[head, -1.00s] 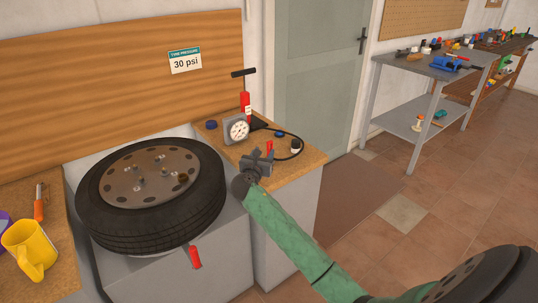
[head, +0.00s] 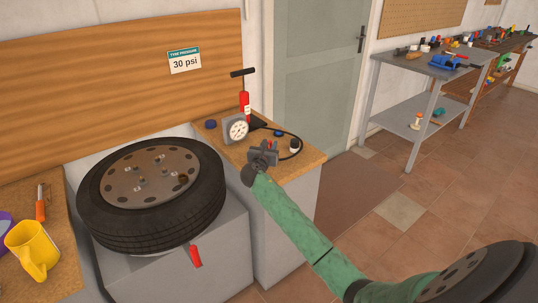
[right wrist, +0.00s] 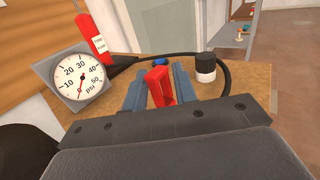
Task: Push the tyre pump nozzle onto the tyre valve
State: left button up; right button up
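The tyre (head: 150,230) lies flat on a grey stand, with its metal hub (head: 150,178) facing up. Several small studs or caps stand on the hub; I cannot tell which is the valve. My right gripper (head: 263,155) is above the small wooden worktop, right of the tyre. In the right wrist view, its two fingers (right wrist: 160,85) stand on either side of a red lever-like part (right wrist: 160,88), perhaps of the nozzle. Whether they grip it cannot be told. The nozzle body is hidden. The red pump (head: 245,103) stands behind the gauge. My left gripper is not in view.
A pressure gauge (head: 236,129) stands on the worktop (head: 300,165), its needle near zero in the right wrist view. A black hose (head: 290,133) curves round a black-and-white jar (head: 295,146). A yellow mug (head: 32,250) and an orange-handled tool (head: 40,207) are at left.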

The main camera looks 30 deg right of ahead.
grip_shut()
